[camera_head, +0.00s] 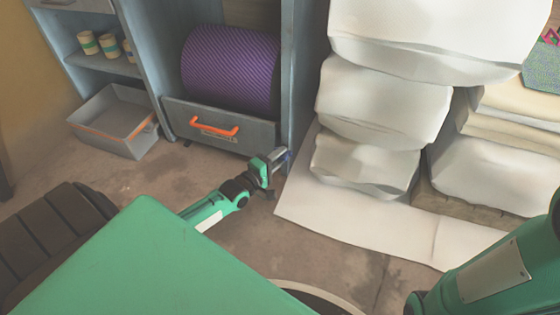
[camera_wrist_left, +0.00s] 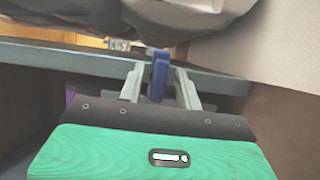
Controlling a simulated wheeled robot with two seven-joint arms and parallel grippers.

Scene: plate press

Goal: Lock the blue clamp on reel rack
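The reel rack (camera_head: 298,70) is a blue-grey cabinet holding a large purple reel (camera_head: 230,70). The blue clamp (camera_wrist_left: 159,72) is a small upright blue piece at the rack's edge in the left wrist view. In the head view only a bit of blue shows at the gripper, by the foot of the rack's right post. My left gripper (camera_head: 279,158) is at that post. In the wrist view its fingers (camera_wrist_left: 160,80) stand on either side of the clamp, with a gap visible on both sides. My right gripper is out of view; only its arm shows at the right.
An orange-handled front panel (camera_head: 180,117) sits below the reel. A grey bin (camera_head: 112,140) is on the floor at left. Stacked white sacks (camera_head: 375,105) and a white sheet (camera_head: 350,222) lie close to the right of the left gripper. Bare floor (camera_head: 160,175) is in front.

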